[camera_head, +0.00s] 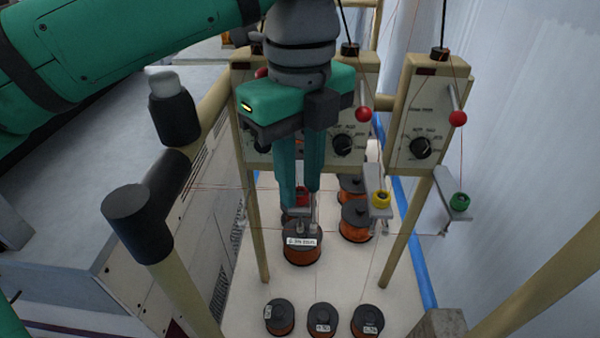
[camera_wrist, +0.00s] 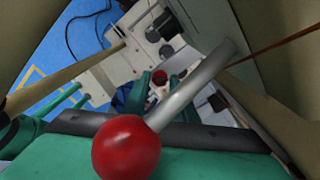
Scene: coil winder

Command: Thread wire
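My gripper (camera_head: 300,208) points down in the head view, at the left winder post. Its two teal fingers are apart, with a narrow gap between them. A red roller (camera_head: 302,196) on this post's guide shows between and behind the fingers. In the wrist view a red disc (camera_wrist: 160,77) shows near the fingers. Thin wires run to the left of the gripper and down from the posts. Whether a wire lies between the fingertips is too small to tell. A copper wire spool (camera_head: 303,256) with a white label stands just below the fingertips.
A yellow roller (camera_head: 381,199) and a green roller (camera_head: 460,202) sit on guides to the right. Red balls on rods (camera_head: 363,114) stick out from the control panels (camera_head: 424,120). A large red ball (camera_wrist: 125,147) is close to the wrist camera. More spools (camera_head: 322,319) stand in front.

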